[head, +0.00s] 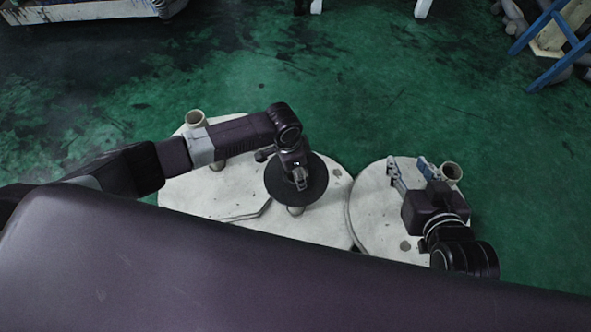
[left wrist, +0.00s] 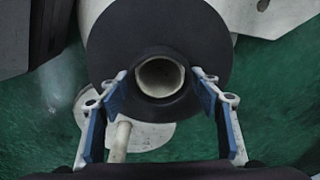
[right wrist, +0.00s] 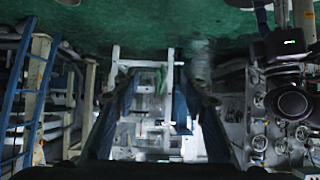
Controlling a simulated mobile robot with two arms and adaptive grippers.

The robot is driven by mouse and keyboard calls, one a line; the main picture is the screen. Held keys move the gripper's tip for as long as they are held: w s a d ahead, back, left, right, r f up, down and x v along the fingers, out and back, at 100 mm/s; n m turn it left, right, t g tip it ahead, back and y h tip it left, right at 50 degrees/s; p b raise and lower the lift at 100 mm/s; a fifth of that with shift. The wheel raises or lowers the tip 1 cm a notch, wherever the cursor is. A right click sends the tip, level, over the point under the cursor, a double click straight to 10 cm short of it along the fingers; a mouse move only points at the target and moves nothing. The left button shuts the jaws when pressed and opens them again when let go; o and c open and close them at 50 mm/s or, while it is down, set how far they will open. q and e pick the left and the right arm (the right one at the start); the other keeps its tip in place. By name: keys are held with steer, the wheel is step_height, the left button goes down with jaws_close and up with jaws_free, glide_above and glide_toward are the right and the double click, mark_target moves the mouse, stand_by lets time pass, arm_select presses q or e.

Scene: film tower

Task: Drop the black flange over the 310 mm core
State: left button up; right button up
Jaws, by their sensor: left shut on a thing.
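The black flange (head: 317,184) is a flat disc with a raised hub. My left gripper (head: 300,180) is shut on the hub, with the flange level above the white round boards. In the left wrist view the blue-padded fingers (left wrist: 160,76) stand either side of the hub on the flange (left wrist: 205,35). A pale core (left wrist: 147,76) shows through the centre hole; I cannot tell whether the flange surrounds it. A core's lower part (head: 295,211) shows below the disc. My right gripper (head: 410,172) is open and empty, beside another pale core (head: 452,171).
A large white round board (head: 190,187) and a smaller one (head: 377,215) stand side by side. Another core (head: 195,118) stands on the large board, partly behind my left arm. A blue ladder (head: 560,40) stands far right.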

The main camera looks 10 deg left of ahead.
arm_select(q)
steer(key=shift+f, duration=0.2)
arm_select(e)
steer(key=shift+w+a+r+t, duration=0.1)
steer(key=shift+w+r+t, duration=0.25)
steer(key=shift+r, duration=0.15)
arm_select(q)
steer(key=shift+f, duration=0.1)
arm_select(e)
steer(key=shift+w+r, duration=0.2)
steer(key=shift+r, duration=0.05)
steer(key=shift+w+a+r, duration=0.1)
steer(key=shift+r, duration=0.05)
arm_select(q)
steer(key=shift+f, duration=0.15)
arm_select(e)
steer(key=shift+w+r+t+y, duration=0.15)
steer(key=shift+r+t+y, duration=0.1)
steer(key=shift+t+y, duration=0.1)
arm_select(q)
steer(key=shift+f+b, duration=0.3)
steer(key=shift+b, duration=0.1)
arm_select(e)
steer(key=shift+w+a+r+t, duration=0.3)
steer(key=shift+w+r, duration=0.05)
steer(key=shift+r, duration=0.35)
